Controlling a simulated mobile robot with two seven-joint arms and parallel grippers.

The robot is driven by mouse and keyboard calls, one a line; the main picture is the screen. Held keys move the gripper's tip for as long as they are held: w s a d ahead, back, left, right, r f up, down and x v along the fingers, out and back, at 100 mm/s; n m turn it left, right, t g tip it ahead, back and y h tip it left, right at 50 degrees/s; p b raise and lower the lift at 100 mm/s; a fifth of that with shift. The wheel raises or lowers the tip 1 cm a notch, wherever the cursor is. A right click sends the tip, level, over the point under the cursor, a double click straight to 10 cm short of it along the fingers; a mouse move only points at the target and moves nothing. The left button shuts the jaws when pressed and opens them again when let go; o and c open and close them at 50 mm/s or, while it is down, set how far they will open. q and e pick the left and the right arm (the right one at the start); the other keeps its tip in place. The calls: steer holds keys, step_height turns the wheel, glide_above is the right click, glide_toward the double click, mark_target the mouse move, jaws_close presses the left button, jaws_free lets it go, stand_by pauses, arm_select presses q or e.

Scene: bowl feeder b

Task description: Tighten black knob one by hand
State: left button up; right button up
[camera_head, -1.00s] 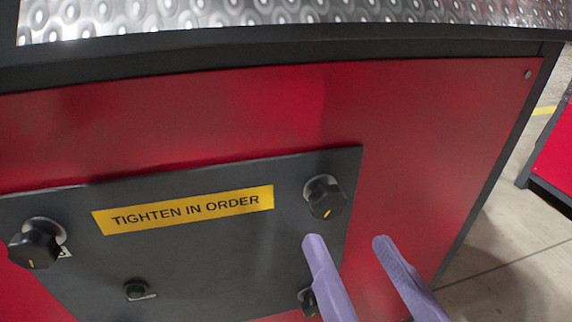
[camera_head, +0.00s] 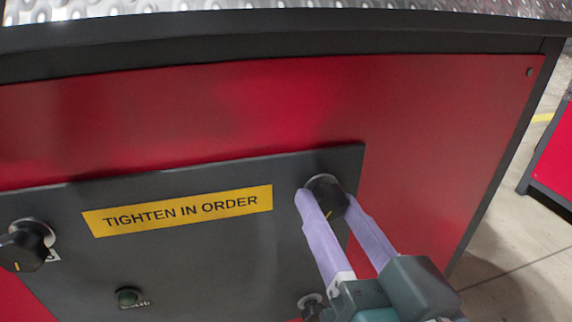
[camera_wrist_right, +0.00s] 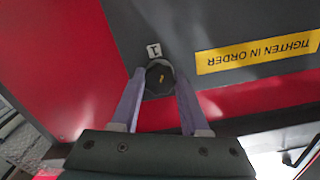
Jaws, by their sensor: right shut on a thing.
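Black knob one (camera_head: 331,190) is at the upper right corner of the dark grey panel (camera_head: 215,265) in the head view. It is a ribbed black knob with a yellow pointer line and a pale washer behind it. In the right wrist view the knob (camera_wrist_right: 160,78) has a small "1" label (camera_wrist_right: 153,50) beside it. My right gripper (camera_head: 327,200) is shut on the knob, one lilac finger on each side. The fingers also show in the wrist view (camera_wrist_right: 159,88). My left gripper is not in view.
A yellow "TIGHTEN IN ORDER" label (camera_head: 178,211) is on the panel. The red cabinet wall (camera_head: 430,130) surrounds the panel.

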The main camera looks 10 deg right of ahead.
jaws_close()
steer(key=shift+m, duration=0.3)
steer(key=shift+r+m+p, duration=0.15)
steer(key=shift+m+p, duration=0.6)
steer(key=shift+m, duration=0.05)
steer(key=m+p, duration=0.1)
steer(key=m, duration=0.2)
steer(key=shift+m, duration=0.3)
steer(key=m+p, duration=0.1)
steer(key=m, duration=0.1)
steer(key=shift+a+m, duration=0.1)
steer(key=shift+m, duration=0.2)
steer(key=m, duration=0.2)
steer(key=shift+m, duration=0.4)
steer(key=m, duration=0.4)
steer(key=shift+m, duration=0.4)
